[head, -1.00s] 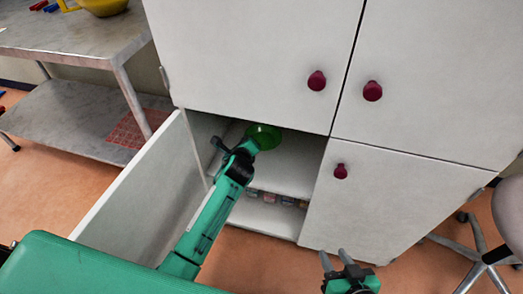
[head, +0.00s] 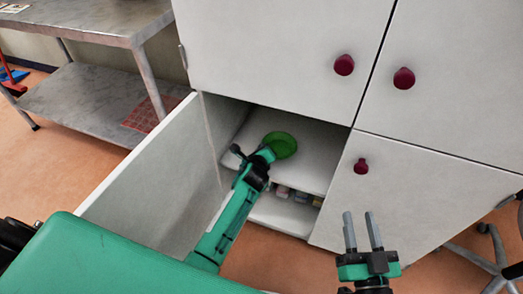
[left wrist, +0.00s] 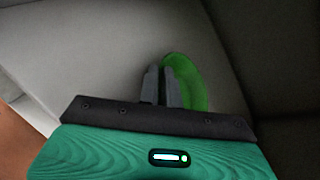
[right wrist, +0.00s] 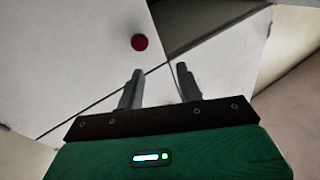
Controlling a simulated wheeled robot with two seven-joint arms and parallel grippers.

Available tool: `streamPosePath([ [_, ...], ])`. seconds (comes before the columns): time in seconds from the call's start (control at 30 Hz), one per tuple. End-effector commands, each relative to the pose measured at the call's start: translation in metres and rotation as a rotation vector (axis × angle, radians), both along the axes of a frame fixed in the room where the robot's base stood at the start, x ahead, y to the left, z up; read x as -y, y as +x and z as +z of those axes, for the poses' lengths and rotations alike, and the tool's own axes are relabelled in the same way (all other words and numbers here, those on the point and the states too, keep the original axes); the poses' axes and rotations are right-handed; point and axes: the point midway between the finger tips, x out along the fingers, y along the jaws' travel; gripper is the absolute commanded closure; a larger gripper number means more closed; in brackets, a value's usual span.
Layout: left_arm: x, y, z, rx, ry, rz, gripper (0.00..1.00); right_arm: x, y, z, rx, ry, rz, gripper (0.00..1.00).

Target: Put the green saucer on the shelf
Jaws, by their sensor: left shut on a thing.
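The green saucer (head: 284,145) is inside the open lower cabinet, over its upper shelf (head: 308,165). My left gripper (head: 265,153) reaches into the cabinet and is shut on the saucer's near edge. In the left wrist view the saucer (left wrist: 190,84) shows at the closed fingers (left wrist: 161,86), tilted to that camera. I cannot tell whether the saucer touches the shelf. My right gripper (head: 363,232) is open and empty in front of the closed lower right door. Its parted fingers (right wrist: 156,88) also show in the right wrist view.
The open cabinet door (head: 150,175) stands to the left of my left arm. A lower shelf (head: 285,213) holds several small jars (head: 292,193). Closed doors with dark red knobs (head: 344,65) are above and to the right. A metal table (head: 85,25) stands at the left, a stool at the right.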

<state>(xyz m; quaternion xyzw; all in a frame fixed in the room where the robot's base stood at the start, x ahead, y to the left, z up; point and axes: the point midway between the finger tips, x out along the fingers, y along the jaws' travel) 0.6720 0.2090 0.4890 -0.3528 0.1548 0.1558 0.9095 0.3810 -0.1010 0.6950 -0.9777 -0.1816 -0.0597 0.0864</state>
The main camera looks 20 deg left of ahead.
Motion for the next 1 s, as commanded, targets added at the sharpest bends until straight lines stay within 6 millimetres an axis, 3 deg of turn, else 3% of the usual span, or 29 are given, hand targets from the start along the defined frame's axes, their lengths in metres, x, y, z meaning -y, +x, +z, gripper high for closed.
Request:
streamPosePath([
  [0.37, 0.000, 0.000, -0.003, 0.000, 0.000, 0.000, 1.00, 0.001, 0.001, 0.003, 0.018, 0.004, -0.003, 0.64],
  [0.4, 0.000, 0.000, -0.002, 0.000, 0.000, 0.000, 0.87, 0.001, 0.001, 0.004, 0.018, 0.004, -0.003, 0.64],
  [0.5, 0.000, 0.000, -0.002, 0.000, 0.000, 0.000, 0.73, 0.001, 0.001, 0.004, 0.018, 0.004, -0.003, 0.64],
  [0.87, 0.001, -0.002, 0.001, 0.000, 0.001, 0.000, 0.73, 0.001, 0.001, 0.004, 0.008, 0.001, -0.001, 0.64],
  [1.0, 0.003, -0.014, 0.007, -0.001, 0.001, -0.001, 0.73, -0.006, -0.007, -0.019, -0.105, -0.024, 0.020, 0.64],
])
